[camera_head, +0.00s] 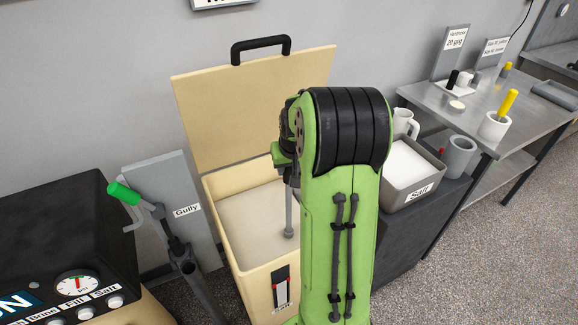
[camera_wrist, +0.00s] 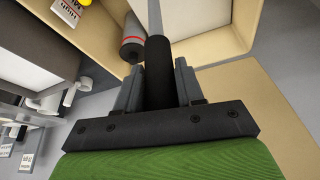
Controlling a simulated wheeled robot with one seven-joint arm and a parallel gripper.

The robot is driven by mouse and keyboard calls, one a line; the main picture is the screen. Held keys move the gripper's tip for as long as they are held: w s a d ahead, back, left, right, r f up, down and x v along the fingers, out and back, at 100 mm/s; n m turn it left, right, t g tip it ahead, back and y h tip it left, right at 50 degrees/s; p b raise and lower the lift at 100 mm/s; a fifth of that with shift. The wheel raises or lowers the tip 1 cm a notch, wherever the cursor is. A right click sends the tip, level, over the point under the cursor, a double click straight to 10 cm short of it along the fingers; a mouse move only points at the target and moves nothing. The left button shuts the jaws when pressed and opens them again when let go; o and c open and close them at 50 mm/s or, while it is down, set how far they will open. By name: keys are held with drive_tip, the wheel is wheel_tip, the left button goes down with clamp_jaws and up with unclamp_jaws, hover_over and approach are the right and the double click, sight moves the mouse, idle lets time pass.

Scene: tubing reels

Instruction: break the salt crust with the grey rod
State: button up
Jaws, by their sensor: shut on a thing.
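The grey rod (camera_head: 289,215) points down inside the open beige tank. Its lower end is at or just above the pale salt crust (camera_head: 245,215); I cannot tell whether they touch. The crust looks flat and whole where it shows; my green arm hides its right part. My gripper (camera_wrist: 158,82) is shut on the rod's black handle (camera_wrist: 159,62) in the wrist view, with the thin grey shaft (camera_wrist: 154,16) running out beyond it. In the head view the gripper is mostly hidden behind my arm. The beige tank (camera_head: 264,262) has its lid (camera_head: 250,110) raised against the wall.
A grey Salt bin (camera_head: 408,200) and a grey cup (camera_head: 459,156) stand right of the tank. A grey Gully panel (camera_head: 165,190) and a green-handled lever (camera_head: 125,193) are on its left, beside a black control box (camera_head: 60,235). A metal table (camera_head: 530,115) is at the right.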

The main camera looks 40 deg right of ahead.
sight(289, 175)
drive_tip(key=shift+f+b, duration=1)
drive_tip(key=shift+f, duration=0.1)
idle(0.9)
drive_tip(key=shift+f+b, duration=0.55)
drive_tip(key=shift+b, duration=0.5)
idle(5.0)
